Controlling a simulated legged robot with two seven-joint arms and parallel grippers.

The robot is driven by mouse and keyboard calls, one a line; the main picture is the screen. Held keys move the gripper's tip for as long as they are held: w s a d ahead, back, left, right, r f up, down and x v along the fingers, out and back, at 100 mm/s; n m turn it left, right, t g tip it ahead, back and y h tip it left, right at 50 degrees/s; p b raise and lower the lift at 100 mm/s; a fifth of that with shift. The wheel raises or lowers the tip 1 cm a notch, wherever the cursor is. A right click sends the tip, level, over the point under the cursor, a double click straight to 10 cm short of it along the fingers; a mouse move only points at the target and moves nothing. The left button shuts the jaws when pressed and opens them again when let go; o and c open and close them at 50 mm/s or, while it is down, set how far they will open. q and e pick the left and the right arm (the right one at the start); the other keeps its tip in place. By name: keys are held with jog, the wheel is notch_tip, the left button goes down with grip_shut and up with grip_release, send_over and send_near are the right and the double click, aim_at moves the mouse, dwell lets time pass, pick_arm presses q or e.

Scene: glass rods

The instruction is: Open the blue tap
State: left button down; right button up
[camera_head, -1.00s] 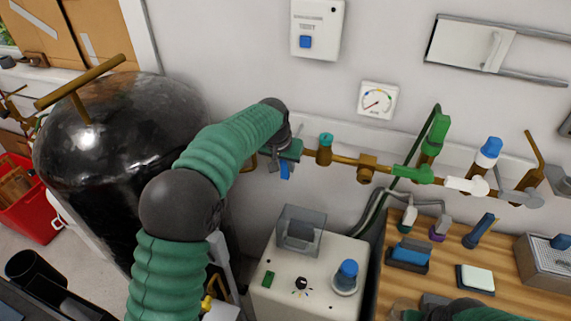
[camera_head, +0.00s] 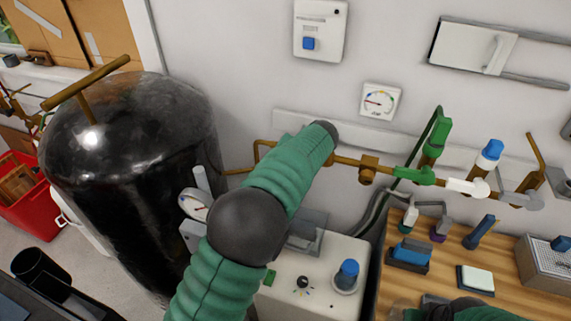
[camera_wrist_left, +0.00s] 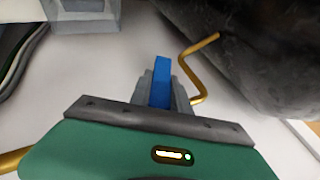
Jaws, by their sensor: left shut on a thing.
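The blue tap handle (camera_wrist_left: 161,80) stands between the two grey fingers of my left gripper (camera_wrist_left: 162,92) in the left wrist view, and the fingers are shut on it. In the head view my green left arm (camera_head: 285,175) reaches up to the brass pipe on the wall and hides the tap and my left gripper. Part of my right arm (camera_head: 480,310) shows at the bottom edge, and its gripper cannot be made out clearly.
The brass pipe (camera_head: 345,161) runs along the wall with green, white and grey fittings. A black tank (camera_head: 130,150) stands on the left. A white box with a blue knob (camera_head: 348,273) stands below the pipe. A round-dial gauge (camera_head: 380,101) hangs above.

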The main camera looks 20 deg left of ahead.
pick_arm(q)
jog(key=shift+y, duration=0.4)
jog(key=shift+f, duration=0.1)
jog(key=c, duration=1.3)
grip_release()
jog(key=shift+o, duration=0.5)
